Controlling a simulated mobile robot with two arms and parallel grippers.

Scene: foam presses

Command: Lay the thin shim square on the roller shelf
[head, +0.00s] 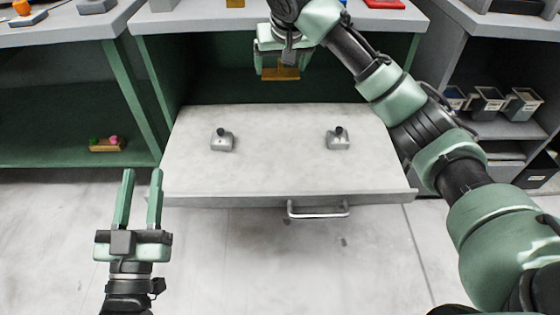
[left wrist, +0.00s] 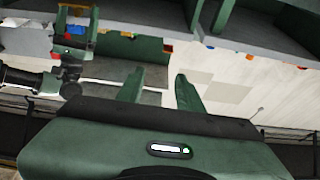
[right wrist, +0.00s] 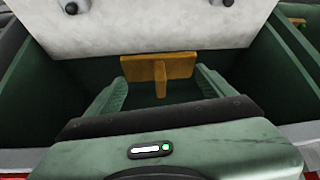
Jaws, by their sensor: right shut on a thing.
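The roller shelf (head: 280,170) is a pale grey board pulled out from the green bay, with a bar handle on its front edge. My right gripper (head: 281,66) is over the dark bay behind the shelf's back edge. It is shut on a flat orange-brown piece with a stem, which seems to be the shim (head: 281,74). In the right wrist view the shim (right wrist: 177,66) spans between the fingertips, near the shelf's edge, apparently above the bay. My left gripper (head: 140,184) is open and empty, left of the shelf's front corner.
A small tray with coloured bits (head: 107,145) sits in the left bay. Several bins (head: 488,103) stand at right.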

